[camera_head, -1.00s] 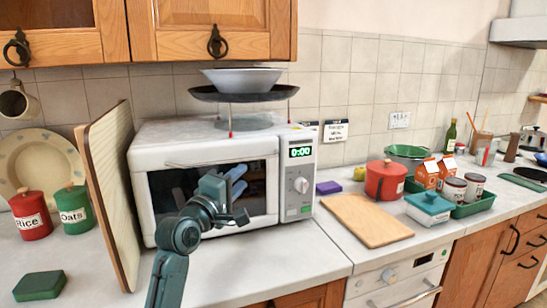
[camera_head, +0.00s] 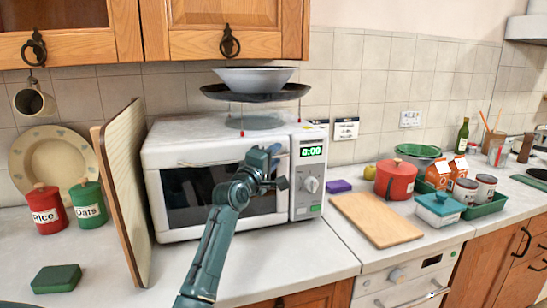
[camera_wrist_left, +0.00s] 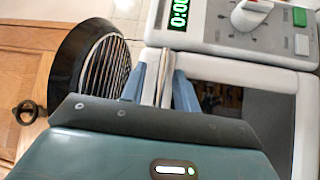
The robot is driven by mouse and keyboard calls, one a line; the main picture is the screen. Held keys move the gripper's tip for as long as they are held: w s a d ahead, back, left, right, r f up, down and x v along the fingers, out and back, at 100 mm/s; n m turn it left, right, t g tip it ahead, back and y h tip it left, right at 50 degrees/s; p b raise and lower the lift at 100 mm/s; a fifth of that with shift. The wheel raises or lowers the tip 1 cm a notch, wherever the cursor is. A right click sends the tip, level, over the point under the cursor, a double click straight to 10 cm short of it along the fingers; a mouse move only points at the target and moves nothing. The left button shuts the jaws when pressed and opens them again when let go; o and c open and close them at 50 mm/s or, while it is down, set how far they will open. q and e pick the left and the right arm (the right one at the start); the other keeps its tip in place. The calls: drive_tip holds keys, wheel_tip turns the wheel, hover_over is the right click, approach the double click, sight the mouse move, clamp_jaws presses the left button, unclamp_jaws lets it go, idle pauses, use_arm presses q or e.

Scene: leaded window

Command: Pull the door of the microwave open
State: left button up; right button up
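The white microwave (camera_head: 220,128) stands on the counter with its door (camera_head: 195,195) closed. A thin handle bar (camera_head: 205,163) runs along the top of the door. My left gripper (camera_head: 274,158) is at the upper right part of the door, near the control panel. In the left wrist view the metal handle (camera_wrist_left: 165,72) lies between my two blue fingers (camera_wrist_left: 161,85). The fingers look spread around the bar, with a gap on its left side; contact on the other side is unclear. My gripper and forearm hide part of the door. My right gripper is out of view.
A dark pan with a bowl (camera_head: 254,78) stands above the microwave. A wooden cutting board (camera_head: 378,220) lies to the right. The counter in front is mostly clear.

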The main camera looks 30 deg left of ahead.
use_arm(q)
clamp_jaws()
idle(0.6)
